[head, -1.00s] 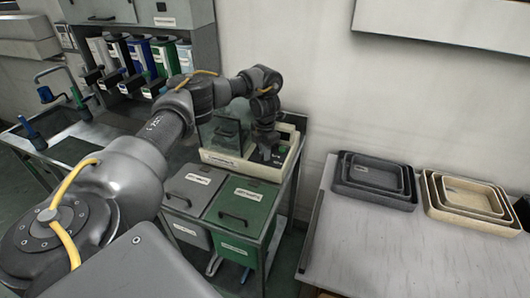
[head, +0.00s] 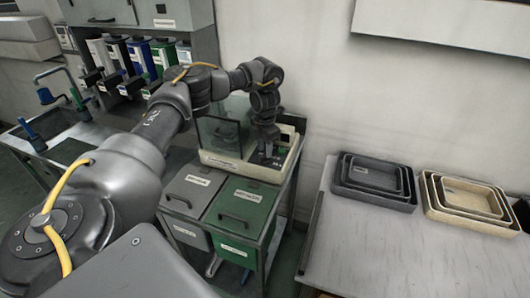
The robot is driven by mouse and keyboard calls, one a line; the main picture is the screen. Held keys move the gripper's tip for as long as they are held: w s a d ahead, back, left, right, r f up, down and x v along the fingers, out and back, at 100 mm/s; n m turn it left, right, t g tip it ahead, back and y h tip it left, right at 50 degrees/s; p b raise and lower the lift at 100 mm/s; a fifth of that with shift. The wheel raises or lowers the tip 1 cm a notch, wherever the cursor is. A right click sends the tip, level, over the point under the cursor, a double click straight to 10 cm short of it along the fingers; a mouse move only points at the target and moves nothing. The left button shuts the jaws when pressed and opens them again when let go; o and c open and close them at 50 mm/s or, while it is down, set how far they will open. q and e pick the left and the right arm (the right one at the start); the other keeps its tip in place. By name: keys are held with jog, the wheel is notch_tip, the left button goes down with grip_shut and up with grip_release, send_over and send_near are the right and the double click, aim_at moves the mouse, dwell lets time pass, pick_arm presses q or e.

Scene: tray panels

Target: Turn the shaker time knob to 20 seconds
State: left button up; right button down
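The shaker (head: 236,167) is a cream-coloured machine with a dark clear cover on its left part, standing on the bench at the centre. Its dark control panel is at the right end, largely hidden by my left arm. My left gripper (head: 266,152) points down at this panel, over or touching it. The time knob cannot be made out behind the gripper. The fingers are too small and dark to tell whether they are open or shut. My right gripper is not in view.
A grey bin (head: 190,187) and a green bin (head: 240,209) sit below the shaker. Nested dark trays (head: 375,197) and cream trays (head: 440,212) lie on the right table. Several coloured dispensers (head: 140,58) stand at back left. The right table's front is clear.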

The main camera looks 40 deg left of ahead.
pick_arm(q)
notch_tip(320, 180, up, 8)
jog(key=shift+r, duration=0.1)
dwell(0.6)
